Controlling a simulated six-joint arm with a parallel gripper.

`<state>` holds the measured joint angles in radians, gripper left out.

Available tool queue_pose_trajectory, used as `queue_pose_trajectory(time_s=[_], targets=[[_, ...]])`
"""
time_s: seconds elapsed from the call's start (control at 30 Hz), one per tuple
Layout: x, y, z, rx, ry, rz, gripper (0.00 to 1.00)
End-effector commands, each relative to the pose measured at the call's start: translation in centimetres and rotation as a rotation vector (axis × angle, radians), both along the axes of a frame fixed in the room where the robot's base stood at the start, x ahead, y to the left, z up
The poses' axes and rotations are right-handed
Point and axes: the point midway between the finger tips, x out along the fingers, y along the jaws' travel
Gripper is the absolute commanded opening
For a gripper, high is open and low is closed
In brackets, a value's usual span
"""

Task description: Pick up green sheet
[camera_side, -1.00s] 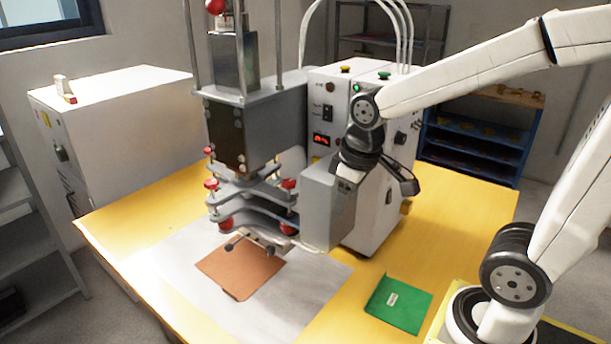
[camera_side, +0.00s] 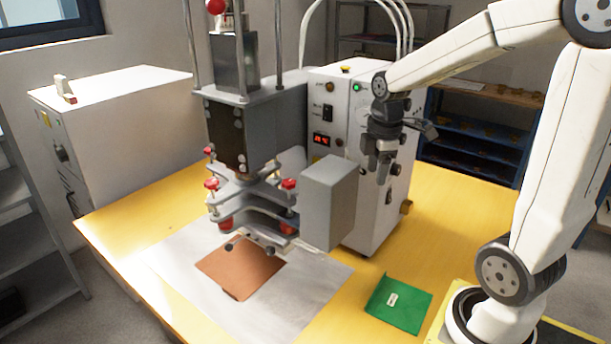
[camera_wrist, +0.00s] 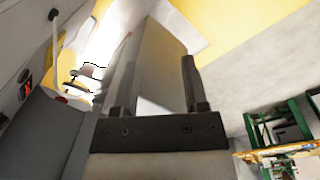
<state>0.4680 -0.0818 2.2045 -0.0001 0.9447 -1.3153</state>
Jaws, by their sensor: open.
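The green sheet (camera_side: 398,303) lies flat on the yellow table at the front right in the side view, with a small white label on it. I cannot make it out in the wrist view. My gripper (camera_side: 376,172) is high above the table, in front of the white control cabinet and well above and behind the sheet. Its fingers point down, apart and with nothing between them. In the wrist view, my gripper (camera_wrist: 150,85) shows two dark fingers with a gap between them.
An orange-brown sheet (camera_side: 240,270) lies on a pale mat (camera_side: 190,262) under the welding press (camera_side: 240,140). A grey box (camera_side: 329,200) juts out beside the press, close to my gripper. The white control cabinet (camera_side: 350,110) stands behind. The table (camera_side: 455,215) is clear around the green sheet.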

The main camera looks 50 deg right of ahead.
Motion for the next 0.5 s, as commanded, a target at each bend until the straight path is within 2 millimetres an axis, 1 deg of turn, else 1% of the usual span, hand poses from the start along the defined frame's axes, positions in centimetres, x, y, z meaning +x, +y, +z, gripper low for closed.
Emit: queue_pose_trajectory(time_s=[0.03, 0.2, 0.5], targets=[[-0.2, -0.8, 0.0, 0.000, 0.009, 0.029, 0.57], [-0.8, -3.2, -0.1, 0.003, 0.036, 0.163, 0.57], [-2.1, -6.5, -0.2, 0.016, 0.067, 0.350, 0.57]])
